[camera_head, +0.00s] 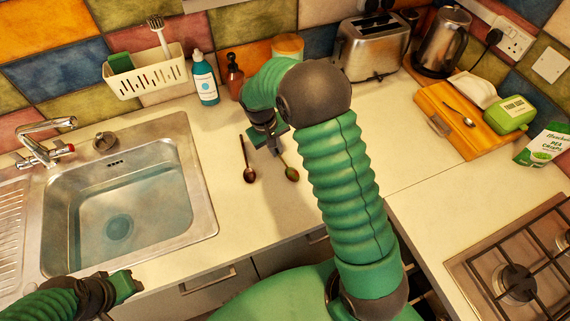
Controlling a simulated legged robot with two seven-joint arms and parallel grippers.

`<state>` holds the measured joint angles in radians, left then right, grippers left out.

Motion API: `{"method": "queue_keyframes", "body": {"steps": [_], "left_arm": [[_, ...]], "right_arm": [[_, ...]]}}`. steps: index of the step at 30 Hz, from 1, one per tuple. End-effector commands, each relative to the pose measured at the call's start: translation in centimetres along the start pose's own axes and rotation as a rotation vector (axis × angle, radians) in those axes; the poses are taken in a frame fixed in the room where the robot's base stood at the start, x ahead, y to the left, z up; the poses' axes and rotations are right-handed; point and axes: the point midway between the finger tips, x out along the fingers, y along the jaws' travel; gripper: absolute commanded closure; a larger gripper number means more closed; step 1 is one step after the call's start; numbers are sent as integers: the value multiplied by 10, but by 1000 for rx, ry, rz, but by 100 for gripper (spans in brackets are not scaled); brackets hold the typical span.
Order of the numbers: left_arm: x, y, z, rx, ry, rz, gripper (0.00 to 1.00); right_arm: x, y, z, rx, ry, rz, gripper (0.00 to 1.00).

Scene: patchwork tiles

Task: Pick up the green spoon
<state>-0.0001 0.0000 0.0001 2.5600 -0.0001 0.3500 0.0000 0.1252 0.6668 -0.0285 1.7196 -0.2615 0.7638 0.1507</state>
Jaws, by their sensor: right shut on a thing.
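The handle is partly hidden by the gripper. I cannot tell whether the spoon is clear of the counter. My left gripper (132,285) is at the lower left, in front of the sink, away from the spoon; its jaws are too unclear to read.
A dark brown spoon (248,173) lies just left of the green one. The sink (205,200) is further left. A soap bottle (204,80), brown dispenser (235,77) and toaster (372,47) stand behind. A wooden board (450,130) and the hob (480,270) are right.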

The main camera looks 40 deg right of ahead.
Motion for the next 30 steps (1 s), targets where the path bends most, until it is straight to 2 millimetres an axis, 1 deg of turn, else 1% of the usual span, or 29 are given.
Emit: {"method": "queue_keyframes", "body": {"steps": [7,11,16,19,25,30], "left_arm": [[0,0,0,0,0,0,64],[1,0,0,0,0,0,64],[3,0,1,0,0,0,64],[5,0,1,0,0,0,64],[13,0,3,0,0,0,64],[21,0,5,0,0,0,64]], "right_arm": [[0,-2,1,-2,0,-2,100],[-4,-1,0,-2,1,-2,100],[-21,2,0,-1,4,-2,100],[-36,5,0,-1,5,-2,100],[-46,-35,19,-7,2,-2,100],[-60,-79,40,-9,3,-2,100]]}}
